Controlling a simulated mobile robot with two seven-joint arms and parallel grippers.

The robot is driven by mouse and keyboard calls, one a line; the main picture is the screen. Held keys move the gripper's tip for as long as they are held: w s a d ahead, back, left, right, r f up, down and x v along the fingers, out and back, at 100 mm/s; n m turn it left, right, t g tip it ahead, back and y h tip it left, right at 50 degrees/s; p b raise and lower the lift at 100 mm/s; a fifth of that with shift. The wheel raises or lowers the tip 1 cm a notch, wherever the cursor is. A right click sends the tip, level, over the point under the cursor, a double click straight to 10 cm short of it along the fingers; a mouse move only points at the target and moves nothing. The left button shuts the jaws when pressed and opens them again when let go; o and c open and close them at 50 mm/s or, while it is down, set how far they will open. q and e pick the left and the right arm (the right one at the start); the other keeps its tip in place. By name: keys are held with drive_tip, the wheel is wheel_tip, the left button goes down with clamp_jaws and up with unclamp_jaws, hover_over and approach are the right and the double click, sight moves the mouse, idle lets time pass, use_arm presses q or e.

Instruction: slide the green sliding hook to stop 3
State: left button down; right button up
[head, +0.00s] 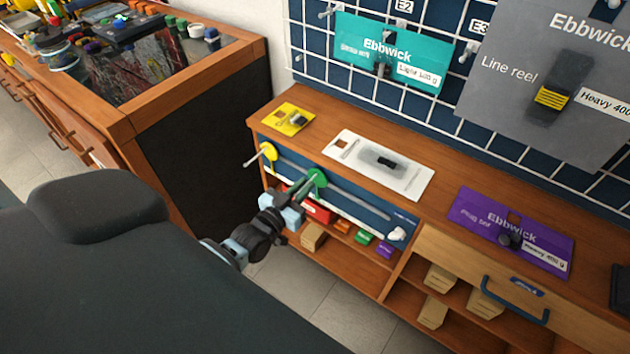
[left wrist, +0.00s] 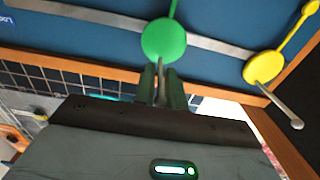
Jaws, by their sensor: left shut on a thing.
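The green sliding hook (head: 318,177) has a round green disc and sits on a grey rail (head: 357,208) along the blue front panel of the workbench. My left gripper (head: 303,188) is at this hook, shut on the metal peg that sticks out of its disc. In the left wrist view the fingers (left wrist: 162,88) close around the peg, just below the green disc (left wrist: 164,40). A yellow hook (head: 268,151) with its own peg is on the same panel, left of the green one in the head view. Stop 3's marking cannot be read. My right gripper is not in view.
A white knob (head: 397,234) is at the panel's right end. Packages lie on the bench top (head: 440,190). The rail right of the green hook looks clear up to the knob.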

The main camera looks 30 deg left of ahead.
use_arm(q)
drive_tip(key=shift+a, duration=0.1)
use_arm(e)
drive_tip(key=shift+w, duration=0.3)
use_arm(q)
drive_tip(key=c, duration=1.4)
unclamp_jaws()
drive_tip(key=shift+c, duration=0.2)
drive_tip(key=shift+s, duration=0.1)
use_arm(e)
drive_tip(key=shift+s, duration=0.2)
use_arm(q)
drive_tip(key=shift+s, duration=0.25)
drive_tip(key=s, duration=0.7)
drive_tip(key=shift+a, duration=0.15)
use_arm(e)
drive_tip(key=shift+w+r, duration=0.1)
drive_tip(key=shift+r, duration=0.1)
use_arm(q)
drive_tip(key=shift+s, duration=0.1)
